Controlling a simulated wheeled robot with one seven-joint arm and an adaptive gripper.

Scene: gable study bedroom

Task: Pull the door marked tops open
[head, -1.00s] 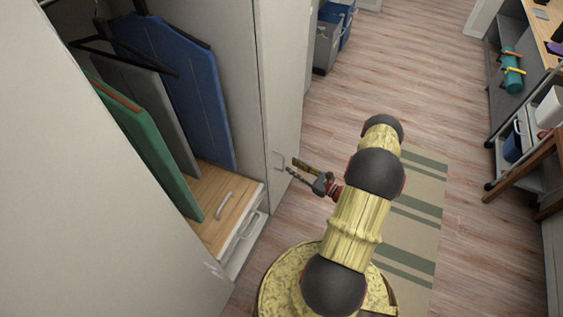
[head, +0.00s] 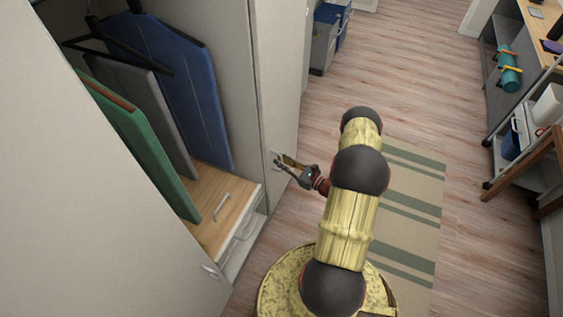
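A pale grey wardrobe door (head: 285,105) stands right of the open wardrobe section in the head view and looks shut. Its small handle (head: 276,158) is partly hidden by my gripper. My gripper (head: 282,160) is at this handle with its two fingers spread apart. I cannot tell whether they touch the handle. Another pale grey panel (head: 90,200) fills the left, with a small handle (head: 210,270) near its lower right edge. No "tops" marking is readable on either, so I cannot tell which is the marked door.
The open section holds green (head: 140,145), grey (head: 150,105) and blue (head: 185,90) hanging pieces above a wooden-topped drawer unit (head: 225,195). A striped rug (head: 410,210) lies right of my arm. Bins (head: 325,40) stand behind. A cart (head: 510,140) stands at right. Open floor lies between.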

